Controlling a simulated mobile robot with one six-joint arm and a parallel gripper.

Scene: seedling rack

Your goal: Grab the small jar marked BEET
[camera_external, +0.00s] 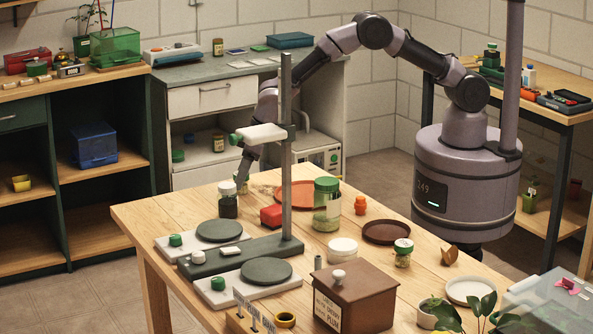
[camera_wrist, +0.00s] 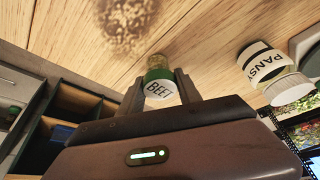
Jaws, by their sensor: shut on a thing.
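The small BEET jar (camera_wrist: 159,88) sits between the two fingers of my gripper (camera_wrist: 160,82) in the wrist view. It has a white label with dark letters, a green part and a clear glass part. My gripper is shut on it. In the external view my gripper (camera_external: 243,170) points down at the far left part of the wooden table, just behind a dark jar with a white lid (camera_external: 228,205). The held jar is mostly hidden there, and I cannot tell whether it touches the table.
A jar labelled PANSY (camera_wrist: 268,70) stands close by on the right in the wrist view. A stand with a tall post (camera_external: 286,150), a red block (camera_external: 271,216), a large green-lidded jar (camera_external: 327,205) and an orange plate (camera_external: 297,196) are near my gripper.

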